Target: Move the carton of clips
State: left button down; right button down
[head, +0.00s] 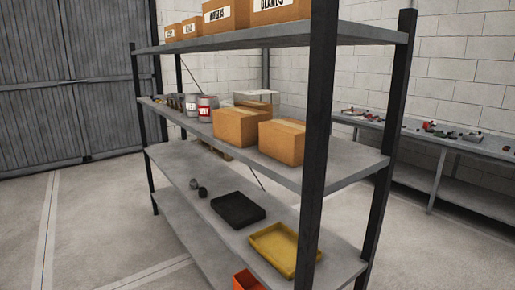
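No carton is readable as clips. Several cartons stand on the top shelf of a rack. A large one (284,14) has a label that appears to read GLANDS. The carton left of it (226,19) has a label I cannot read for sure. Two smaller cartons (192,27) (171,33) further left have labels too small to read. On the middle shelf stand two brown cartons, one (236,128) left of the other (281,143), with no label showing. Neither of my grippers is in view.
The rack's dark front post (317,150) stands close. Paint cans (206,108) stand on the middle shelf. A black tray (238,209), a yellow tray (276,250) and an orange bin (246,281) are lower down. A bench (470,147) with small parts stands behind. Floor at left is clear.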

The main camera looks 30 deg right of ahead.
aim_at(282, 139)
jog(key=i+z, duration=0.35)
jog(key=i+j+z, duration=0.15)
jog(key=z, duration=0.2)
jog(key=i, duration=0.1)
